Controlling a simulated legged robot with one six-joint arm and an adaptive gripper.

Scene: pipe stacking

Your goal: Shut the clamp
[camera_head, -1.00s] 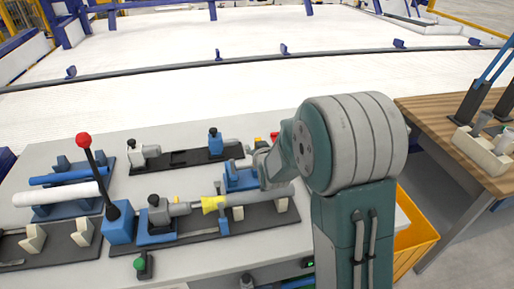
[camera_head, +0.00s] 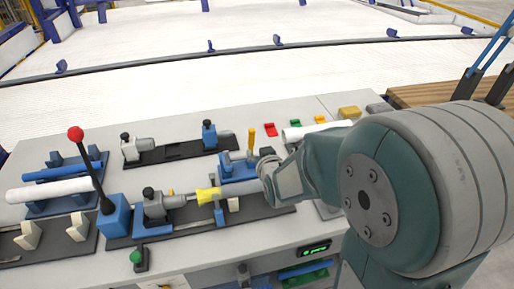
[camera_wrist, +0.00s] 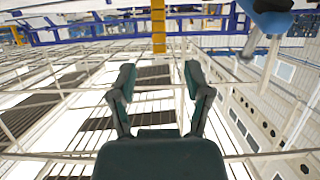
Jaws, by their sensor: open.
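A blue clamp (camera_head: 236,170) stands at the right part of the bench rig. An upright orange handle (camera_head: 251,140) shows at it. A grey pipe with a yellow sleeve (camera_head: 207,194) lies in front, its right end covered by my arm. In the head view my wrist is just right of the clamp, and the fingers are mostly hidden. In the wrist view my gripper (camera_wrist: 160,70) is open, with nothing between its two dark green fingers. A blue and grey part (camera_wrist: 268,20) shows at the upper right there; I cannot tell which piece it is.
A red-knobbed lever (camera_head: 76,134) rises from a blue block at the left. White and blue pipes (camera_head: 52,190) lie in a rack beside it. Small coloured blocks (camera_head: 295,123) and a white pipe (camera_head: 318,130) lie behind my arm. The bench is clear at the back left.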

